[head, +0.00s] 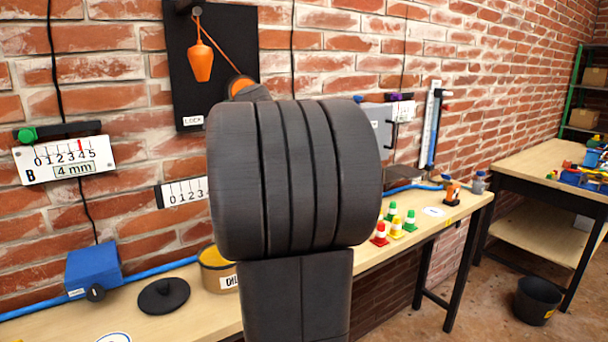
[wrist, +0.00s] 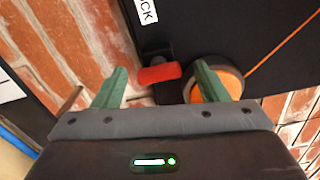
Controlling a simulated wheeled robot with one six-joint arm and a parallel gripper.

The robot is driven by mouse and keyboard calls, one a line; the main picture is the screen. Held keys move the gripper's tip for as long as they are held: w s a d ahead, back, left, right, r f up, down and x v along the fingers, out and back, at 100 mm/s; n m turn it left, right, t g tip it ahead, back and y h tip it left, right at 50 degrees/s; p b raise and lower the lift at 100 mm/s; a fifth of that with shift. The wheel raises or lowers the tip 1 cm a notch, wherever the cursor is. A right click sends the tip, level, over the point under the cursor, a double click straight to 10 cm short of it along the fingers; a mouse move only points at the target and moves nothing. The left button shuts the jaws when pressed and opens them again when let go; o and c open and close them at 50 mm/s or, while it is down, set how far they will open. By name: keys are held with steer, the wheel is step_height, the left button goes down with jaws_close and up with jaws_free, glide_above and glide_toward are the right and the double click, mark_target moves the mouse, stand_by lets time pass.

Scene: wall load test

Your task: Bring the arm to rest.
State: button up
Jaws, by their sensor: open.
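My gripper (wrist: 160,88) is open in the wrist view, its two green fingers wide apart. Between and beyond the fingers is a red lever (wrist: 158,75) on a black mount. I see nothing held. An orange and grey wheel (wrist: 230,79) with an orange cord is partly hidden behind the right finger. In the head view my thick dark arm fills the middle and hides my gripper. The wheel (head: 240,85) shows just above the arm, on the black board (head: 226,25), with an orange weight (head: 201,62) hanging to its left.
A workbench (head: 205,322) runs along the brick wall, bearing a blue box (head: 93,268), a black lid (head: 163,295), an oil tub (head: 217,272) and several small cones (head: 397,227). A second table (head: 540,160) and a black bucket (head: 537,300) stand at right.

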steer(key=shift+w+d+r+m+p, duration=0.1)
steer(key=shift+m+p, duration=3.8)
steer(key=shift+p, duration=0.4)
steer(key=shift+w+d+r+m+p, duration=0.1)
steer(key=shift+m+p, duration=3.8)
steer(key=shift+p, duration=0.35)
steer(key=shift+f, duration=0.15)
steer(key=shift+s, duration=0.1)
